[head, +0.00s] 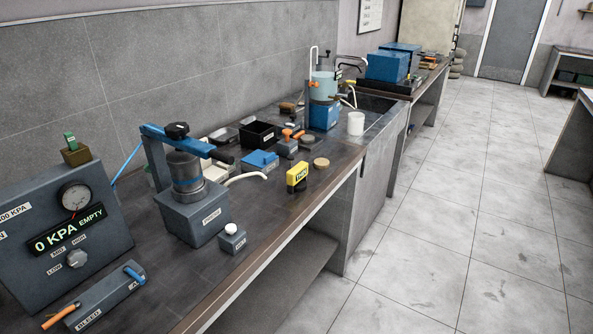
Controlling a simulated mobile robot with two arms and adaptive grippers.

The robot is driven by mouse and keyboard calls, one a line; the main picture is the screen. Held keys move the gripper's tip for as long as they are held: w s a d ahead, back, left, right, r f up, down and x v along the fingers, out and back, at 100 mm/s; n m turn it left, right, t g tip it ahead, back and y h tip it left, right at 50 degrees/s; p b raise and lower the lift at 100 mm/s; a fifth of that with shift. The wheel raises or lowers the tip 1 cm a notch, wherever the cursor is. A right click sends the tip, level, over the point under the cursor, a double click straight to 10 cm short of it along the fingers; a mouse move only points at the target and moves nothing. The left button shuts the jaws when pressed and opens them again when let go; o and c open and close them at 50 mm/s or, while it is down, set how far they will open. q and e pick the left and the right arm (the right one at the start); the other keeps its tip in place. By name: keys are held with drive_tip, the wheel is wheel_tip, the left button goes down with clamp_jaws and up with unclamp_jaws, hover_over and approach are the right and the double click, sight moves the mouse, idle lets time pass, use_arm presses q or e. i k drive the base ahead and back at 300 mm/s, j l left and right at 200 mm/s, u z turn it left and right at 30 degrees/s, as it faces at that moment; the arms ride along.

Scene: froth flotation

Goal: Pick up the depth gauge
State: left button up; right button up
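I cannot make out a depth gauge for certain. A small upright yellow and black object (297,177) with a label too small to read stands near the bench's front edge; I cannot tell if it is the gauge. A round dial (75,197) sits on the grey control box at the left, above a display reading 0 KPA EMPTY. Neither of my grippers is in view.
The dark bench (262,225) runs from lower left to the back. A blue-framed filter press (188,190), a blue tray (260,161), a black tray (258,133), a flotation cell (323,90) and a white cup (356,123) stand on it. The tiled floor (440,215) at right is clear.

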sight(299, 172)
drive_tip(key=u, duration=0.35)
drive_tip(key=i+l+u, duration=0.15)
drive_tip(key=l+u, duration=0.35)
drive_tip(key=i+l+u, duration=0.1)
drive_tip(key=l+u, duration=0.4)
drive_tip(key=j, duration=0.1)
